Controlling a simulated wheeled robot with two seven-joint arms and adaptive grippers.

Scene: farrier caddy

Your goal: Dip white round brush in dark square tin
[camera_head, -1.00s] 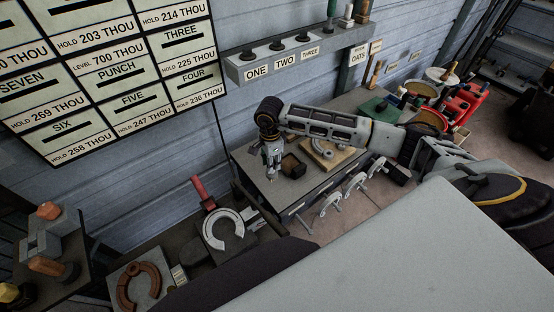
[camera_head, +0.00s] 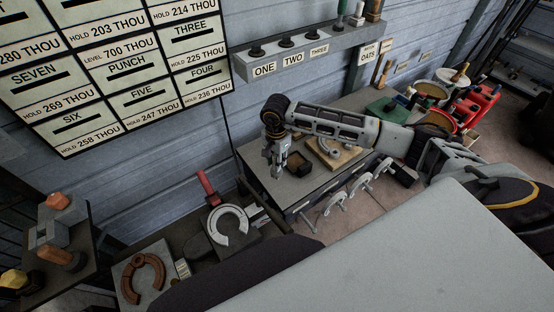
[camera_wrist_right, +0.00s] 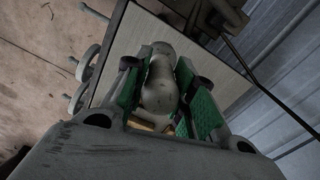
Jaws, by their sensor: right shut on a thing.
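My right gripper (camera_head: 277,172) is over the grey bench top, just left of the dark square tin (camera_head: 304,168). In the right wrist view my right gripper (camera_wrist_right: 165,95) has its green-padded fingers closed on both sides of a whitish, rounded brush handle (camera_wrist_right: 158,88). This is the white round brush, and its bristle end cannot be made out. In the head view the brush is small and mostly merged with the fingers. The tin looks open at the top and stands apart from the gripper. My left gripper is not in view.
A wooden board (camera_head: 340,157) with a pale horseshoe lies right of the tin. Grey clamps (camera_head: 337,200) line the bench's front edge. A green block (camera_head: 388,108) and red containers are farther right. A shelf labelled ONE, TWO, THREE (camera_head: 320,50) is on the wall behind.

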